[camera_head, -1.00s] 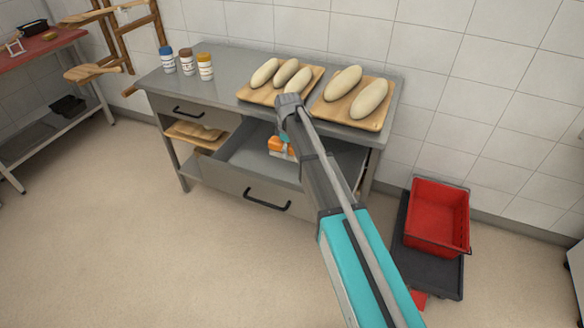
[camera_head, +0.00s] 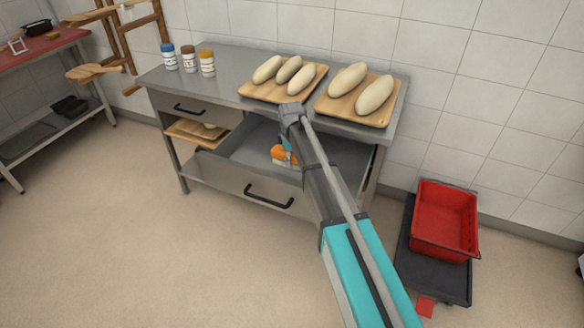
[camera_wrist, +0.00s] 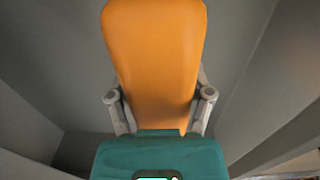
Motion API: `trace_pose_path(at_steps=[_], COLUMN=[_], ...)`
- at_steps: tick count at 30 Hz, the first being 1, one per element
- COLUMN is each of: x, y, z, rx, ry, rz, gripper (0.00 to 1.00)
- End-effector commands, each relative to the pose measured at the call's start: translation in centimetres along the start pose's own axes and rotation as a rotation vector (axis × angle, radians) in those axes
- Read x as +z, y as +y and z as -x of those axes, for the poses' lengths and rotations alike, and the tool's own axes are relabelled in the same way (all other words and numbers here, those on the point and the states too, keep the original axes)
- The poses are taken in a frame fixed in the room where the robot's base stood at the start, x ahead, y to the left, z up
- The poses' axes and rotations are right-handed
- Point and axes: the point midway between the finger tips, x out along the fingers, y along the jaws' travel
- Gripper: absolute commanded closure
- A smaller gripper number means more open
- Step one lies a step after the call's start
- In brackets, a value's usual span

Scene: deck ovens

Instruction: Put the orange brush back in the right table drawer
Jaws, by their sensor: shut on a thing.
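The orange brush (camera_head: 281,154) is in my gripper, inside the open right table drawer. In the wrist view the orange brush (camera_wrist: 155,60) fills the middle, and the two fingers of my gripper (camera_wrist: 160,108) close on it from both sides. Grey drawer walls surround it. The right table drawer (camera_head: 235,153) is pulled out far from the steel table (camera_head: 225,68), with its black handle at the front. My arm covers the drawer's right part, and I cannot tell whether the brush touches the drawer floor.
Two wooden boards with dough loaves (camera_head: 320,107) and several jars (camera_head: 188,60) stand on the tabletop. A shut left drawer (camera_head: 180,107) sits above a shelf with a wooden board. A red crate (camera_head: 446,220) rests on a dark dolly at right. The floor in front is clear.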

Motion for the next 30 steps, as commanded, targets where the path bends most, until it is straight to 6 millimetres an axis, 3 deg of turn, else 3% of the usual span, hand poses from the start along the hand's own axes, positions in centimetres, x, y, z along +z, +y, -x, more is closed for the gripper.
trace_pose_path(at_steps=[7, 19, 30], x=[0.0, 0.0, 0.0], y=[0.0, 0.0, 0.0], z=[-0.5, -3.5, -3.7], rx=[0.000, 0.000, 0.000], ry=[0.000, 0.000, 0.000], rz=[0.000, 0.001, 0.001], gripper=[0.85, 0.85, 0.85])
